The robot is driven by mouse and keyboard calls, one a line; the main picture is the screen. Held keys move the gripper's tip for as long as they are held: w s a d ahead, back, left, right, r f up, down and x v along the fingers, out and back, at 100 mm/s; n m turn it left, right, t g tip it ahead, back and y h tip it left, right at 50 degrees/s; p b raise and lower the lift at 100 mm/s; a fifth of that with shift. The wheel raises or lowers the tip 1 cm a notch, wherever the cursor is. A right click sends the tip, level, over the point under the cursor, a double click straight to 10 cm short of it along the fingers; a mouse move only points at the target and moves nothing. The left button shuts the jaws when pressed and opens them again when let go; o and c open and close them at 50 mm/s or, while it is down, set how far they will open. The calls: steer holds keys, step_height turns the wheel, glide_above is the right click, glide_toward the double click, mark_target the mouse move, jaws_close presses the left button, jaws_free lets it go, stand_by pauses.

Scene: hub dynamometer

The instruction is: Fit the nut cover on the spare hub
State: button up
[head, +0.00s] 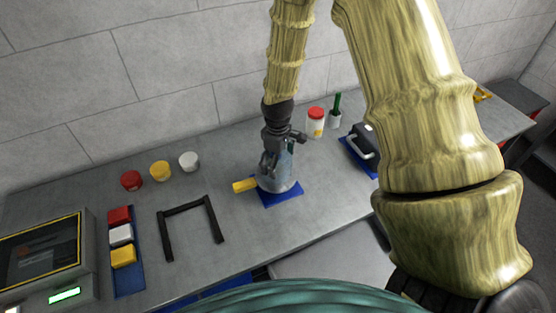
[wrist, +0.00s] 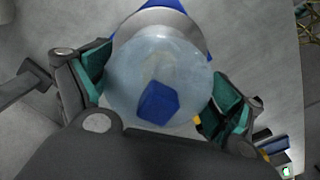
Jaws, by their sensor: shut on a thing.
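The nut cover, a clear pale-blue round shell (wrist: 150,60), sits between my gripper's green-padded fingers (wrist: 165,95) in the wrist view. My gripper (head: 275,163) is shut on it and points down over the blue mat (head: 283,197) in the head view. A blue block (wrist: 158,103) shows on or through the cover; I cannot tell which. The spare hub, a grey metal round body (head: 272,184), stands on the mat with a yellow bar (head: 244,185) at its left. The cover is over or very near the hub; whether it is seated is hidden.
Red, yellow and white round pots (head: 160,171) stand at the back left. A black U-shaped frame (head: 188,210) lies left of the hub. A red-lidded jar (head: 315,122) and a black case (head: 365,148) stand to the right.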

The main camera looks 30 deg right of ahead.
steer(key=shift+f, duration=0.6)
stand_by(0.4)
steer(key=o, duration=0.7)
steer(key=shift+o, duration=0.2)
steer(key=shift+r, duration=0.1)
steer(key=shift+r+p, duration=3.45)
steer(key=shift+r, duration=2)
